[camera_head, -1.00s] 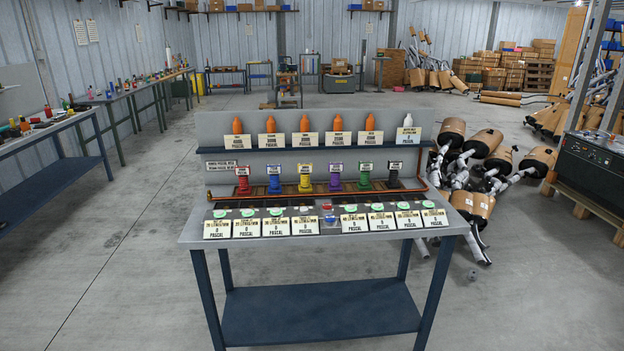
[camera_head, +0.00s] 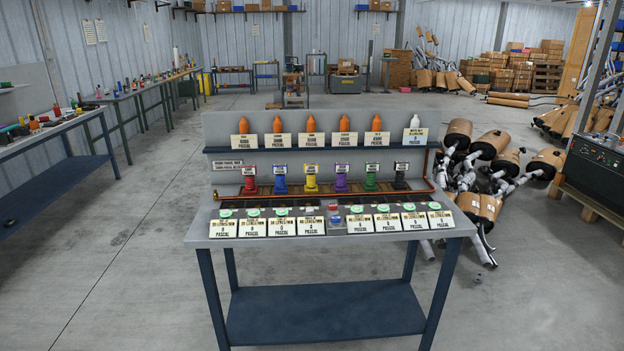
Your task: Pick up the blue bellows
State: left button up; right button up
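The blue bellows (camera_head: 280,183) stands upright in the row of coloured bellows on the workbench (camera_head: 228,243). It is second from the left, between the red bellows (camera_head: 249,183) and the yellow bellows (camera_head: 311,183), with a small white label at its top. The purple (camera_head: 341,183), green (camera_head: 371,181) and black (camera_head: 400,181) bellows stand to its right. Neither of my grippers shows in the head view.
Several label cards (camera_head: 252,227) with green buttons line the bench's front. Orange bottles (camera_head: 277,124) and one white bottle (camera_head: 415,122) stand on the shelf above. Mufflers (camera_head: 490,145) are piled to the right. The floor before the bench is clear.

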aim_at(280, 170)
jog(key=u, duration=0.35)
jog(key=i+l+u, duration=0.75)
jog(key=j, duration=0.1)
